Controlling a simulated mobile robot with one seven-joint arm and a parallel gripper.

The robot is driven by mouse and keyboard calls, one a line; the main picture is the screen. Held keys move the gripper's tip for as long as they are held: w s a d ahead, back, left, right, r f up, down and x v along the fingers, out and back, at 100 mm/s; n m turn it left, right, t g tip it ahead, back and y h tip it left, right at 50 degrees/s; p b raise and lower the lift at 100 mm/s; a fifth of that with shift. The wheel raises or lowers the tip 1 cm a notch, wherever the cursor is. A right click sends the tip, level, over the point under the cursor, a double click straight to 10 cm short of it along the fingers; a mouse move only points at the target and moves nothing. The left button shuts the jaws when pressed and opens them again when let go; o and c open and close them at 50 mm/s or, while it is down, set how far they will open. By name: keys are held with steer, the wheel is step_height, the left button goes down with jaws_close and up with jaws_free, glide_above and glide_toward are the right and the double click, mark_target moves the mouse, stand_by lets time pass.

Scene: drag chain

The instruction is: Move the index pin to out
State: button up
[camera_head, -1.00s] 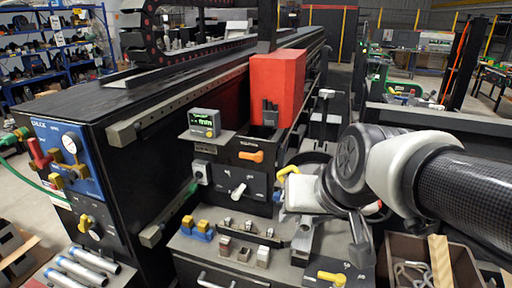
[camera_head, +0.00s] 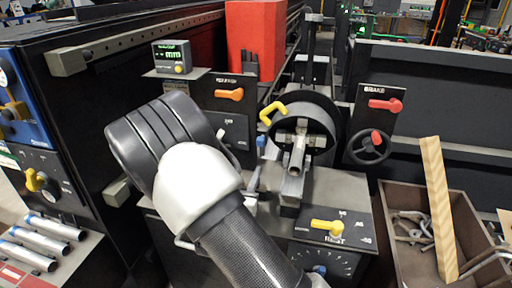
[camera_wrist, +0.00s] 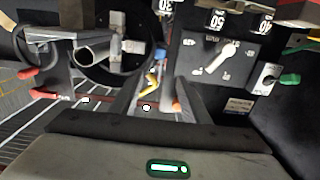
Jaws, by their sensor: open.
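No label that I can read names the index pin. A yellow hooked handle (camera_head: 272,112), possibly it, sits at the left of the round spindle head (camera_head: 318,120); a yellow piece (camera_wrist: 150,83) also shows in the wrist view. A white lever (camera_wrist: 222,58) is on a dark panel in the wrist view; my arm hides it in the head view. The wrist view is turned upside down. My gripper's grey body (camera_wrist: 165,150) fills its bottom edge, over the panel and spindle area. The jaws are open and nothing is held. My arm hides the gripper in the head view.
An orange handle (camera_head: 230,95) is left of the spindle. The brake handle (camera_head: 385,104) and a handwheel (camera_head: 368,147) stand right. A yellow rest lever (camera_head: 327,227) is in front. A green-tipped switch (camera_wrist: 285,78) is beside the white lever. A bin (camera_head: 400,240) stands right.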

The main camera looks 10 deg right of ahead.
mark_target(260, 141)
steer(key=b+x, duration=0.1)
steer(key=x, duration=1.6)
steer(key=shift+d+r+b, duration=0.15)
steer(key=shift+d+b, duration=0.05)
steer(key=shift+b, duration=0.15)
